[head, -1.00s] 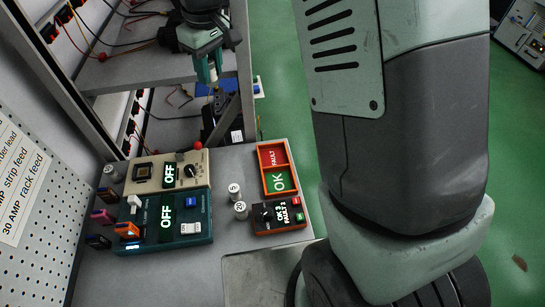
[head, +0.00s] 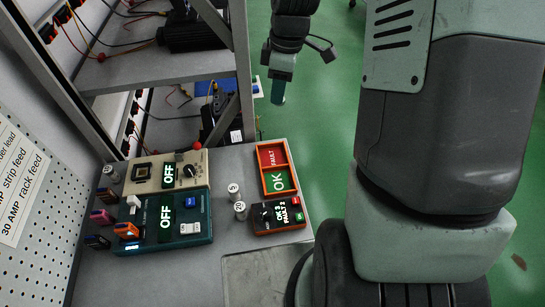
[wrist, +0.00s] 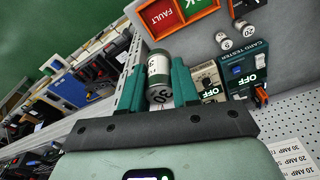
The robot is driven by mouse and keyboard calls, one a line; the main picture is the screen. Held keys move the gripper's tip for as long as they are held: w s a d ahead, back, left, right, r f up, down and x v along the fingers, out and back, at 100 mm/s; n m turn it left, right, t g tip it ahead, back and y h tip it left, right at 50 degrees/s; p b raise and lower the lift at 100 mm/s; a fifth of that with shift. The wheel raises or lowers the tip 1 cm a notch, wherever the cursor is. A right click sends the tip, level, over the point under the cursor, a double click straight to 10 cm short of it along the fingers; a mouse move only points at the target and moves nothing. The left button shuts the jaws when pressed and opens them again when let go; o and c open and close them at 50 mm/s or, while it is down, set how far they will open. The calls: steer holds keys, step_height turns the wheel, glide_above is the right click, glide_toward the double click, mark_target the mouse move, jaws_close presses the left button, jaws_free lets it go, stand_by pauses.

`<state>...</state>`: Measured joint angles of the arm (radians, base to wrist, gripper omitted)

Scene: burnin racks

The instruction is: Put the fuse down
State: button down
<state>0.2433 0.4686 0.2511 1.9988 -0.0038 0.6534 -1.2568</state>
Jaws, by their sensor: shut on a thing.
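My gripper (head: 278,92) hangs above the green floor, beyond the far edge of the bench and right of the shelf rack. In the wrist view my gripper (wrist: 158,88) is shut on a cylindrical fuse (wrist: 159,68), green and white with a grey metal end cap marked 30. In the head view the fuse cannot be made out between the fingers. The orange-rimmed tray (head: 261,170) has a red FAULT and a green OK compartment; both look empty.
A beige tester (head: 147,161) and a teal card tester (head: 152,234) read OFF. A black counter box (head: 279,217) shows OK 3, FAULT 2. Colored blocks (head: 103,217) line the pegboard (head: 46,240). The bench front (head: 150,285) is bare. Metal shelving (head: 238,60) stands behind.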

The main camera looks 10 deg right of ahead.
step_height(320, 180, down, 11)
steer(key=a+n+g, duration=0.2)
steer(key=n, duration=1)
glide_toward(271, 159)
steer(key=shift+n, duration=0.4)
steer(key=f, duration=0.3)
steer(key=s+f, duration=0.1)
steer(key=f, duration=0.1)
steer(key=shift+a, duration=0.3)
steer(key=shift+f, duration=0.1)
steer(key=c, duration=0.8)
jaws_free()
steer(key=shift+f, duration=0.1)
steer(key=shift+w+d+r, duration=0.2)
steer(key=shift+r, duration=1.85)
steer(key=shift+w+d+r, duration=0.25)
steer(key=shift+r, duration=1.8)
steer(key=shift+w+d+r, duration=0.2)
steer(key=shift+r, duration=1.85)
